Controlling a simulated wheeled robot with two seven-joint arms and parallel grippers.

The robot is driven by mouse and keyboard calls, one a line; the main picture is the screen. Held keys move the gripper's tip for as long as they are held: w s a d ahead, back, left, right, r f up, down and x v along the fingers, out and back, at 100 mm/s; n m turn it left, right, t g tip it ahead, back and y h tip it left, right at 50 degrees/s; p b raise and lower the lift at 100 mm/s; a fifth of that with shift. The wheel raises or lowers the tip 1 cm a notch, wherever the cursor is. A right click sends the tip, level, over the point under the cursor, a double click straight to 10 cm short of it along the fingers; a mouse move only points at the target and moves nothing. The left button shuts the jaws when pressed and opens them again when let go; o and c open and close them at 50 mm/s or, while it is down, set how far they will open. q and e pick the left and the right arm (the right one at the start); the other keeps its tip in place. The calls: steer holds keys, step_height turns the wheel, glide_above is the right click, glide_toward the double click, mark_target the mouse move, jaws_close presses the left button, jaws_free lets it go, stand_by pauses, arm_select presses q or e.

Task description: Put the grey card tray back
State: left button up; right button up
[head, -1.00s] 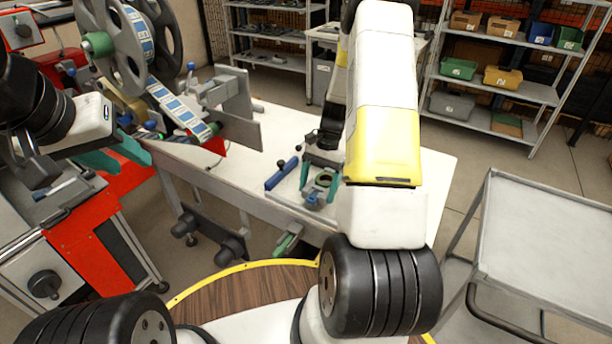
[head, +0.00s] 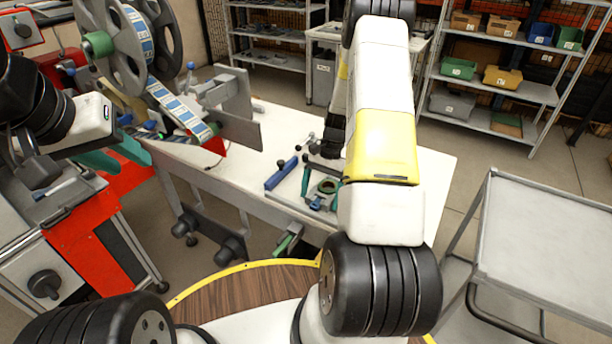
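I cannot make out for sure which thing is the grey card tray. A pale, tray-like patch with small tools and a green ring (head: 327,187) lies on the white table. My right gripper (head: 324,172) is over that part of the table, close to the ring. My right forearm hides much of it, so its opening and any grip are unclear. My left gripper (head: 116,156) is at the left, by the red-and-grey machine. Its teal fingers are apart, with nothing seen between them.
A blue bar (head: 281,174) lies on the white table (head: 395,190). A large grey reel (head: 118,45) with label tape stands at the left. A grey cart (head: 550,240) is at the right. Shelves at the back hold bins, including a grey bin (head: 452,103).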

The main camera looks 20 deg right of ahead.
steer(key=shift+o, duration=0.3)
step_height(320, 180, up, 19)
steer(key=w+n+t, duration=0.2)
steer(key=s+a+r+n+t+h, duration=0.1)
steer(key=s+a+r+n, duration=0.15)
steer(key=r, duration=0.35)
steer(key=s+a+r+n+t, duration=0.1)
steer(key=s+a+r, duration=0.1)
steer(key=s+r, duration=0.25)
steer(key=s+a+r+n+t, duration=0.2)
steer(key=s+a+r, duration=0.1)
steer(key=s, duration=0.3)
steer(key=s+a+r+n+t, duration=0.2)
steer(key=s+a+r+t, duration=0.1)
steer(key=s, duration=0.4)
steer(key=shift+s+n, duration=0.3)
steer(key=shift+n, duration=0.05)
steer(key=shift+r, duration=0.1)
